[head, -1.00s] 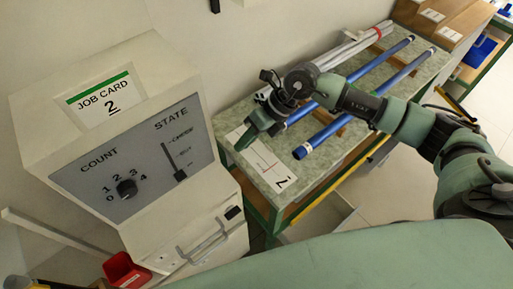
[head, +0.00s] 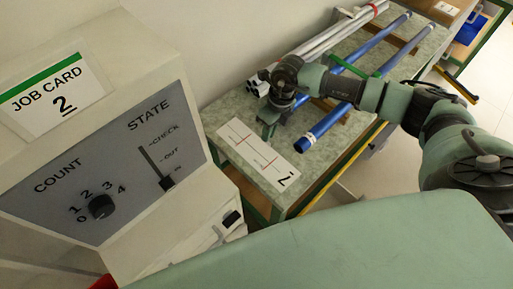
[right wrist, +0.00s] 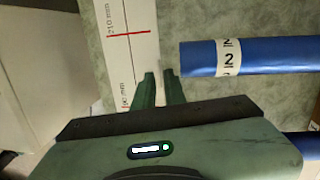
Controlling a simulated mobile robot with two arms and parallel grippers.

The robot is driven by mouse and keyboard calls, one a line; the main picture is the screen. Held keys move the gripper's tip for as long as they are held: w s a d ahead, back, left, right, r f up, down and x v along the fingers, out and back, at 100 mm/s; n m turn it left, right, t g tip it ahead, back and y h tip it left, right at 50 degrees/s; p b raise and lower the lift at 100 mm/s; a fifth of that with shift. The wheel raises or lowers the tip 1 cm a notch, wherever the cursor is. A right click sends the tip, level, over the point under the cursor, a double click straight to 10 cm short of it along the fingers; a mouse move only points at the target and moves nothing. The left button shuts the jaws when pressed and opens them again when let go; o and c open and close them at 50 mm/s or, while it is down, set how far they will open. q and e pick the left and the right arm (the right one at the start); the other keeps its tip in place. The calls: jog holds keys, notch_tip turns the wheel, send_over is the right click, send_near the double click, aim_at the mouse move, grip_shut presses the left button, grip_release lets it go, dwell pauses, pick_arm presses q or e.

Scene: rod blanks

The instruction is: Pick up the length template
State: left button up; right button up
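The length template appears to be the flat white strip with red cross marks (head: 258,152) on the front end of the green bench top. In the right wrist view the strip (right wrist: 127,35) shows millimetre labels and a red line. My right gripper (head: 266,130) points down at the bench. The left finger is over or beside the strip's right edge; I cannot tell the height. My left gripper is not in view.
A blue rod (right wrist: 255,54) with a "2" label lies right of the fingers. Blue rods (head: 330,122) and grey rods (head: 330,36) lie along the bench (head: 222,108). A cabinet (head: 120,165) with a job card "2" (head: 52,92) stands at left.

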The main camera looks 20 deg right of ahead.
jog(key=shift+a+f, duration=0.25)
jog(key=shift+f, duration=1.05)
grip_shut()
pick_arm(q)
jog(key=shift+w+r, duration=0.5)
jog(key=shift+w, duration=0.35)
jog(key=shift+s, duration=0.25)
pick_arm(e)
jog(key=shift+w+r, duration=0.1)
